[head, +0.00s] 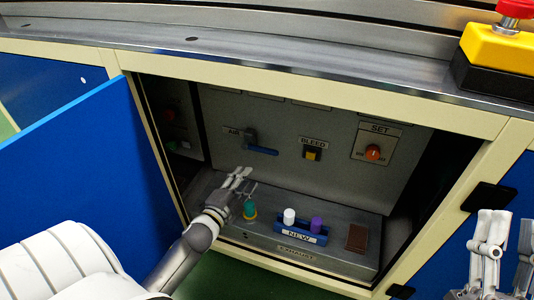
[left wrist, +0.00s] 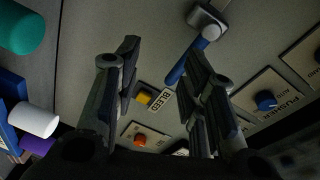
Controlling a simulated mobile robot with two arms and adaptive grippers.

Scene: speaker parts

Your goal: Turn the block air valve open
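The block air valve shows as a dark valve body (head: 249,137) beside the AIR label. Its blue lever (head: 264,151) points right, nearly level. In the left wrist view the lever (left wrist: 187,61) runs from the grey valve body (left wrist: 208,21) and passes partly behind a finger. My left gripper (head: 241,178) is inside the cabinet, below the valve and apart from it. Its fingers stand apart and empty in the left wrist view (left wrist: 162,62). My right gripper (head: 508,235) is at the lower right outside the cabinet, fingers apart, partly cut off.
The BLEED switch (head: 312,153) and SET knob (head: 373,152) are right of the valve. On the ledge are a green cap (head: 249,209), a blue NEW holder (head: 303,234) with white and purple pieces, and a brown block (head: 357,238). The open blue door (head: 85,165) stands left.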

